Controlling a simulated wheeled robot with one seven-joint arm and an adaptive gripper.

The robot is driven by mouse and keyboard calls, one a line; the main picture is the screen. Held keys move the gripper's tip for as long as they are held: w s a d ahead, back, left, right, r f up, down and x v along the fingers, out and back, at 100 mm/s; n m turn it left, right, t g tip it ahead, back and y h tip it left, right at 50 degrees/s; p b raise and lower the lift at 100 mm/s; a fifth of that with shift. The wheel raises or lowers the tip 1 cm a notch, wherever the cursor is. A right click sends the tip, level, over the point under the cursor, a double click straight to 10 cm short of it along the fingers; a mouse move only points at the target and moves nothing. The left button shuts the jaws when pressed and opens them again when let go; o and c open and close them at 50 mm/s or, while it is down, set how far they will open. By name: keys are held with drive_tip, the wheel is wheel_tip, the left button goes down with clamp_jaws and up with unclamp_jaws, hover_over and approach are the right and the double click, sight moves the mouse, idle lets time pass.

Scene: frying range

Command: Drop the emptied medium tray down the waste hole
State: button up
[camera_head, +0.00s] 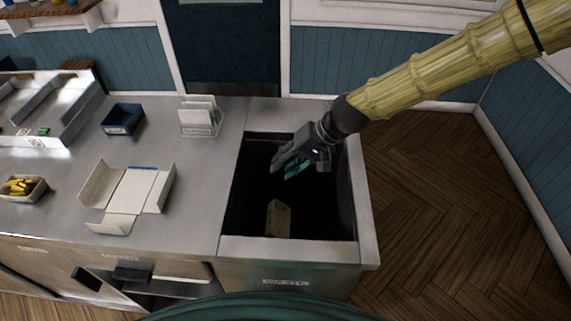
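The waste hole (255,180) is a dark rectangular opening with a pale rim, at the right end of the steel counter. A label reading WASTE is on the front below it. A small beige, tray-like piece (278,218) shows inside the hole near its front wall, tilted on end and apart from my gripper. I cannot tell whether it is falling or resting, or whether it is the medium tray. My gripper (286,168) hangs over the back right of the hole, its fingers apart with teal pads showing and nothing between them.
An unfolded white carton (138,190) lies on the counter left of the hole. A small tray of yellow fries (22,186), a dark blue bin (122,119) and a clear holder with white cards (200,118) stand farther left or back. Floor right of the counter is clear.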

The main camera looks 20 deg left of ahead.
drive_tip(key=shift+w, duration=0.1)
drive_tip(key=v, duration=1.2)
idle(0.4)
